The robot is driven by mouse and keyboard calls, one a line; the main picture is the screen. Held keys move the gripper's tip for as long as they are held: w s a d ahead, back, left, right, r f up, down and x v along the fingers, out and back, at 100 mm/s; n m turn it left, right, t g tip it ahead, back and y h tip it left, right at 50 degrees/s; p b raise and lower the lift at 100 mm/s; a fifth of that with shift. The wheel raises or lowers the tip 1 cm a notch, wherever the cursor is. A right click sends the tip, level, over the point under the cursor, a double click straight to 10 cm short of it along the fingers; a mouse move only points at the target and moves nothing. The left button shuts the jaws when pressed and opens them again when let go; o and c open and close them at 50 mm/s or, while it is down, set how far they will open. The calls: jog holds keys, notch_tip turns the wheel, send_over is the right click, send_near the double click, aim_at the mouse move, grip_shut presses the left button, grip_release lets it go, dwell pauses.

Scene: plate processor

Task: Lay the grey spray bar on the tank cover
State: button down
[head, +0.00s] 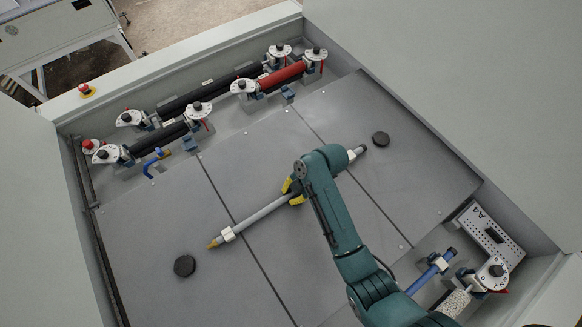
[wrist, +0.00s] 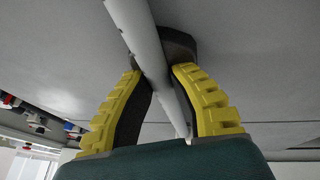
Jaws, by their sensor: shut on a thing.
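The grey spray bar (head: 263,212) is a long thin rod with a brass-coloured tip at its lower left and a dark end at its upper right. It lies diagonally over the grey tank cover (head: 330,250) in the head view. My gripper (head: 295,191) is shut around the bar near its middle. In the wrist view the yellow-padded fingers (wrist: 165,75) close on both sides of the bar (wrist: 138,35). I cannot tell whether the bar touches the cover. My arm hides part of the bar's right half.
Two black knobs (head: 184,265) (head: 380,139) stand on the cover. Black rollers (head: 210,95) and a red roller (head: 282,78) with round end brackets line the far edge. A blue bar (head: 430,273) and a perforated box (head: 490,236) marked A4 are at the lower right.

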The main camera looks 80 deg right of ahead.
jog(key=c, duration=1.1)
grip_release()
jog(key=shift+c, duration=0.2)
jog(key=p+v, duration=0.1)
jog(key=v, duration=1.1)
jog(key=shift+r, duration=0.1)
